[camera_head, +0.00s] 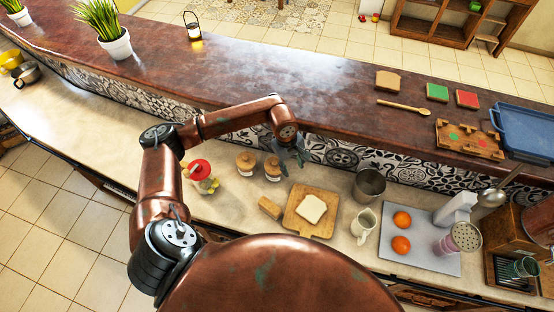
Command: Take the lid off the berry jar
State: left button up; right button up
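Two small jars with wooden-coloured lids stand side by side on the lower counter, a left jar (246,163) and a right jar (272,168). I cannot tell from their contents which one is the berry jar. My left gripper (293,166) hangs just to the right of the right jar, with its fingers spread apart and nothing visible between them. One finger overlaps the edge of the right jar in the picture; I cannot tell whether it touches. Both jars have their lids on. My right gripper is not in view.
A red-topped item (200,169) stands left of the jars. A cutting board (299,222) with bread (312,208) lies in front of them, beside a wooden block (270,208). A metal cup (369,186) and a creamer (363,226) stand to the right. The tiled raised ledge is behind.

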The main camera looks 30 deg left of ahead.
aim_at(275, 162)
pick_arm(q)
jog(key=w+a+y, duration=0.2)
jog(key=a+y, duration=0.1)
jog(key=a, duration=0.5)
jog(key=f, duration=0.1)
jog(key=f+p, duration=0.1)
jog(key=f, duration=0.1)
jog(key=a+f+p, duration=0.1)
jog(key=f, duration=0.1)
jog(key=shift+w, duration=0.15)
jog(key=shift+f+p, duration=0.3)
jog(key=shift+f, duration=0.3)
jog(key=shift+c, duration=0.4)
grip_shut()
